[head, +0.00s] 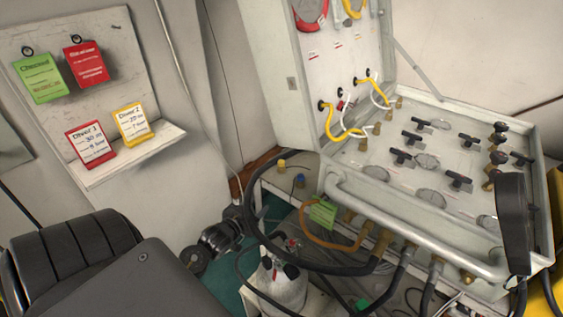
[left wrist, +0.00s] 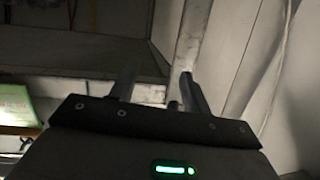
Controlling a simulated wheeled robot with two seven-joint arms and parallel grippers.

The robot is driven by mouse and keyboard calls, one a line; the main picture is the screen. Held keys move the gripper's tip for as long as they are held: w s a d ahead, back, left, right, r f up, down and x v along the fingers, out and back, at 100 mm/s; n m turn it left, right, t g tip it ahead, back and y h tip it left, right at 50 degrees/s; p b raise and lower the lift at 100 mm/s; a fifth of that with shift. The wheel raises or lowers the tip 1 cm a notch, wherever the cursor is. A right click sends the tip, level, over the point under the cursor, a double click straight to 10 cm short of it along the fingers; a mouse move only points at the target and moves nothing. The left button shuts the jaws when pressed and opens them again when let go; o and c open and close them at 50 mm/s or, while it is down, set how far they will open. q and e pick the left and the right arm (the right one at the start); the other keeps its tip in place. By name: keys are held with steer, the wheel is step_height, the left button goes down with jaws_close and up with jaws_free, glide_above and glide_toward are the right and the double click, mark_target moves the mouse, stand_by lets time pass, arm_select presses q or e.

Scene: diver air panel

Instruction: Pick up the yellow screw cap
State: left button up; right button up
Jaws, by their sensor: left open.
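The small yellow screw cap (head: 282,164) sits at the back left of the pale bench, left of the open panel case, in the head view. I cannot make out the yellow cap in that view.
The open valve case (head: 345,190) fills the right side. Dark hoses and an orange hose (head: 325,240) with a green tag (head: 322,213) hang in front of the bench. A pale cylinder (head: 280,285) stands below. A tag board (head: 100,80) is on the left wall.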

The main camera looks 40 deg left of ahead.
mark_target(279, 164)
arm_select(q)
step_height(279, 164, up, 10)
steer(key=d+t, duration=0.1)
steer(key=t, duration=0.2)
steer(key=w, duration=0.4)
steer(key=w+p, duration=0.1)
steer(key=w, duration=0.1)
steer(key=shift+w+a, duration=0.2)
steer(key=shift+a, duration=0.05)
steer(key=w, duration=0.1)
steer(key=w+p, duration=0.1)
steer(key=w, duration=0.2)
steer(key=shift+w+a+p, duration=0.25)
steer(key=shift+w+p, duration=0.05)
steer(key=shift+w, duration=0.3)
arm_select(e)
steer(key=r, duration=0.2)
steer(key=shift+s+d+r, duration=0.2)
steer(key=shift+s+r, duration=0.1)
steer(key=shift+r, duration=0.05)
arm_select(q)
steer(key=shift+c, duration=0.3)
jaws_close()
